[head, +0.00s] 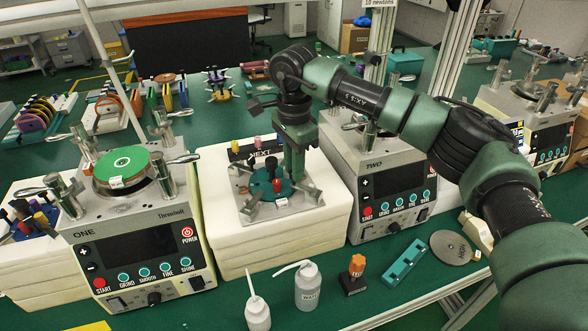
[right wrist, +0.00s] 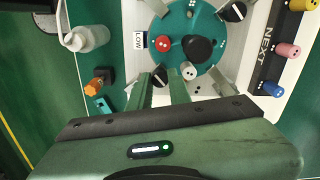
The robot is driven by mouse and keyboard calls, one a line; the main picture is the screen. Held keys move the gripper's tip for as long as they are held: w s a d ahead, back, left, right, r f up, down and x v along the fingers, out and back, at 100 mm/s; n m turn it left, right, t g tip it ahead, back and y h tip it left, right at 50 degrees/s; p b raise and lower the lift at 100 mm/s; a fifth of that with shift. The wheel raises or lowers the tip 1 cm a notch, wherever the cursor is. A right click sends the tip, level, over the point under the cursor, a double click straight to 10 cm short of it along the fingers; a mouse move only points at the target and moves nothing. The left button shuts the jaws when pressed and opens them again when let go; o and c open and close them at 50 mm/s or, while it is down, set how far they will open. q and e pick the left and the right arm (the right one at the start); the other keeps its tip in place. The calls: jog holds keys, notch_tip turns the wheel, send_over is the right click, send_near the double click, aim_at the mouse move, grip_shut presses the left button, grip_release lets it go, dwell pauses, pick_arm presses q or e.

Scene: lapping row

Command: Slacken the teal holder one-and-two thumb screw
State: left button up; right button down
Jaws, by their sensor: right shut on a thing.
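The teal holder (head: 259,190) is a round disc on a light plate on the white foam block; it also fills the top of the right wrist view (right wrist: 180,18). It carries a black central knob (right wrist: 198,48), a red post (right wrist: 163,43) and a white post (right wrist: 189,72). A black thumb screw (right wrist: 159,76) with a white mark sits at the disc's near edge, between the red and white posts. My right gripper (head: 296,180) reaches down from above, its fingers shut around this screw. The fingers partly hide the disc in the head view. My left gripper is out of view.
A NEXT rack (right wrist: 268,50) with coloured pegs stands beside the holder. Machine ONE (head: 128,245) is at left, machine TWO (head: 375,170) at right. In front are white bottles (head: 308,287), an orange-handled tool (head: 354,273) and a teal block (head: 404,262).

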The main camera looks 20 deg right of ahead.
jog(key=shift+n, duration=0.5)
jog(key=c, duration=1.3)
grip_release()
jog(key=shift+r, duration=0.2)
notch_tip(320, 180, up, 6)
jog(key=shift+r+b, duration=0.1)
jog(key=shift+b, duration=0.75)
jog(key=shift+r, duration=0.7)
jog(key=shift+f, duration=0.1)
